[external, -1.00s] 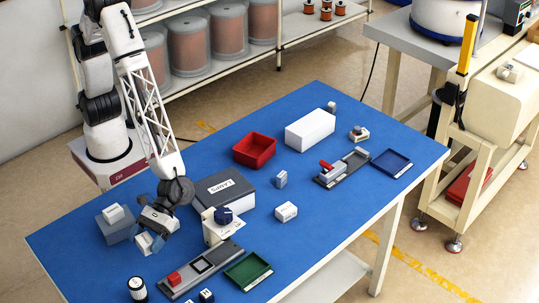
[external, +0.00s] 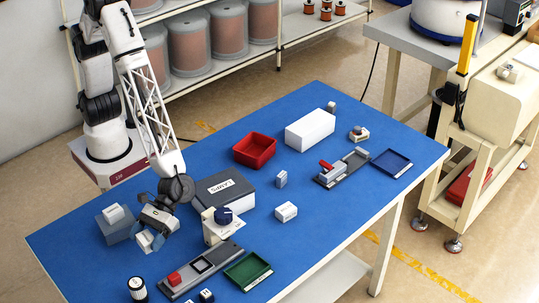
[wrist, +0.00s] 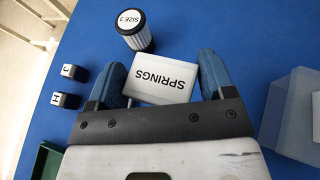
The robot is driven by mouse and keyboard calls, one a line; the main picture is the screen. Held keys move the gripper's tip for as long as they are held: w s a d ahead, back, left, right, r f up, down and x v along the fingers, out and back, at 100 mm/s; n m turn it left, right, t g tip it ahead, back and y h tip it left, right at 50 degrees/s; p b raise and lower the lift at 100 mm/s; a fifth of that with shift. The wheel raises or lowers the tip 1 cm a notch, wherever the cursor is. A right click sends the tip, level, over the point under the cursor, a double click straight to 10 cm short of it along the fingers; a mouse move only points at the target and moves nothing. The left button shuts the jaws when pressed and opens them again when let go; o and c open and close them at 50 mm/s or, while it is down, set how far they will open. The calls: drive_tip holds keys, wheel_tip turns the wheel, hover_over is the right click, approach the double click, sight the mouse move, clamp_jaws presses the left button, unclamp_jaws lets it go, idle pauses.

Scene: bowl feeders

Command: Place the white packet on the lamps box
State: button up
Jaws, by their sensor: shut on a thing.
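The white packet (wrist: 165,77) has SPRINGS printed on it and sits between my two blue fingers in the wrist view. My gripper (wrist: 163,68) is shut on it. In the external view the packet (external: 144,241) shows below my gripper at the left part of the blue table; whether it touches the table I cannot tell. The lamps box (external: 222,192) is a dark grey box with a white LAMPS label on its lid. It stands to the right of my gripper and a little farther back, and its top is bare.
A white dispenser with a dark blue knob (external: 222,216) stands at the lamps box's front. A grey-blue block (external: 118,231) with a white piece on top is left of my gripper. A green tray (external: 248,271) lies in front.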

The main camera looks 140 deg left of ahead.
drive_tip(key=s+a+r, duration=0.1)
drive_tip(key=s+a, duration=0.6)
drive_tip(key=a, duration=0.3)
drive_tip(key=s+a+r+t, duration=0.1)
drive_tip(key=s+a+r, duration=0.1)
drive_tip(key=s+a, duration=0.5)
drive_tip(key=s+a+r+n, duration=0.1)
drive_tip(key=s+a, duration=0.7)
drive_tip(key=a, duration=0.6)
drive_tip(key=shift+a+r, duration=0.15)
drive_tip(key=shift+a, duration=0.25)
drive_tip(key=shift+w, duration=0.2)
hover_over(221, 187)
drive_tip(key=shift+a+f, duration=0.1)
drive_tip(key=shift+f, duration=0.65)
drive_tip(key=shift+f, duration=0.1)
drive_tip(key=shift+f, duration=1.65)
drive_tip(key=shift+f, duration=0.15)
